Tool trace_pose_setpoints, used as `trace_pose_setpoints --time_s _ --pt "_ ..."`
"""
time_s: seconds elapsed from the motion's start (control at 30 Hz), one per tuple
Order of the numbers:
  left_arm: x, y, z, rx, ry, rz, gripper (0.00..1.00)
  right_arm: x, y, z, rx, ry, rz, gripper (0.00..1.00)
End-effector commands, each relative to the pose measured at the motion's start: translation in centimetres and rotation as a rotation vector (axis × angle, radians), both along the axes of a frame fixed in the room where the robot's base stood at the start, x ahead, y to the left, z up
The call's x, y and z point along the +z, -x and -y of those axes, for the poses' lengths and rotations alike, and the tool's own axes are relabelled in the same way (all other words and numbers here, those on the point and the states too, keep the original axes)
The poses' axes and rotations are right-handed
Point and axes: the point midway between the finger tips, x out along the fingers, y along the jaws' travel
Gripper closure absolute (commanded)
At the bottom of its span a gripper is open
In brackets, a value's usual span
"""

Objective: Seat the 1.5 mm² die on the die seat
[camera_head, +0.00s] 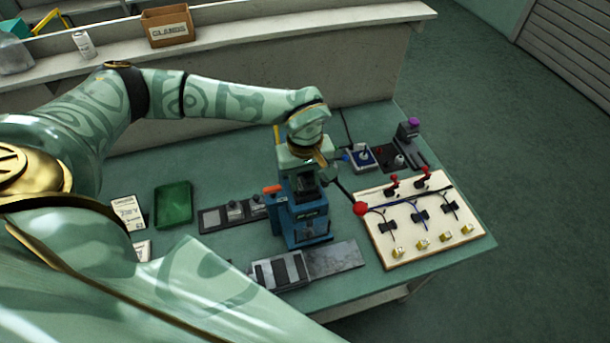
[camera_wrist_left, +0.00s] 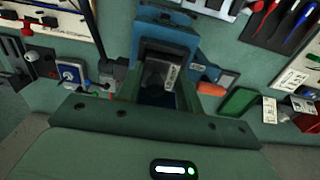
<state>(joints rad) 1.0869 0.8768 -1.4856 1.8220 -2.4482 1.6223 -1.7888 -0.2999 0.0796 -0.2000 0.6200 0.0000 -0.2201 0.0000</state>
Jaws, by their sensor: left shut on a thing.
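My left gripper (camera_head: 308,178) is over the blue crimping press (camera_head: 308,228), pointing down into its upper part. It is shut on a dark block with a small pale label, which I take to be the die (camera_wrist_left: 157,76); the label's print is too small to read. In the left wrist view the block sits between the fingers (camera_wrist_left: 160,92), right against the blue press body (camera_wrist_left: 166,37). The die seat is hidden behind the gripper and block, so I cannot tell whether the block touches it. My right gripper is not in view.
A dark rack with grey blocks (camera_head: 235,211) stands left of the press, near an orange part (camera_head: 272,189). A red-knobbed lever (camera_head: 361,208) reaches right over the cream wiring board (camera_head: 388,258). A green tray (camera_head: 174,205) lies left. A grey slotted fixture (camera_head: 278,271) is in front.

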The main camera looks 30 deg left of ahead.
Motion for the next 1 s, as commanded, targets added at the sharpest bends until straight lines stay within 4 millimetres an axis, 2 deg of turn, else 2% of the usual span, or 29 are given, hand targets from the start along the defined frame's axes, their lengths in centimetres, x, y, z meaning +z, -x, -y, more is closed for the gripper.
trace_pose_setpoints --time_s 0.87,0.9,0.97,1.0 --pt "-0.32 0.01 0.02 0.000 0.000 0.000 0.95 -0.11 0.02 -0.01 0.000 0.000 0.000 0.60" --pt "-0.32 0.01 0.02 0.000 0.001 -0.001 0.58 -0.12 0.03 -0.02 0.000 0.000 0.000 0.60" --pt "-0.34 0.03 0.00 0.000 0.000 -0.001 0.42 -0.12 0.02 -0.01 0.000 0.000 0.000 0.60" --pt "-0.35 0.04 0.00 0.000 0.000 -0.001 0.39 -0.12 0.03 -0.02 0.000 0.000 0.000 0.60"
